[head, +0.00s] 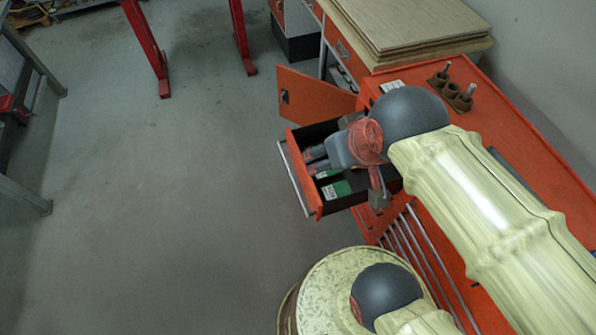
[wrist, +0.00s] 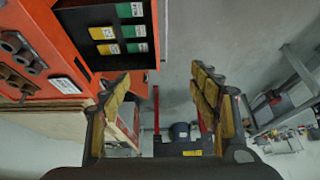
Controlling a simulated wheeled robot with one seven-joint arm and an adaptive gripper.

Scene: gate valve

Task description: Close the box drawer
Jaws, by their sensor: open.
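The box drawer is pulled out from the orange cabinet (head: 540,165). In the head view its silver-edged front (head: 296,178) faces left, and its dark inside holds green-labelled items (head: 336,190). My gripper (head: 314,160) is over the drawer, its wrist hiding part of the inside. In the wrist view the drawer (wrist: 72,22) is at the upper left with several yellow and green labels inside. My gripper (wrist: 160,88) shows there with its two yellow-padded fingers apart and nothing between them. I cannot tell whether it touches the drawer.
An orange cabinet door (head: 315,95) stands open just behind the drawer. Wooden boards (head: 415,22) lie at the back of the cabinet, and brown holders (head: 452,92) stand on its top. Red legs (head: 147,45) stand at the back left. The grey floor (head: 180,200) left of the drawer is clear.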

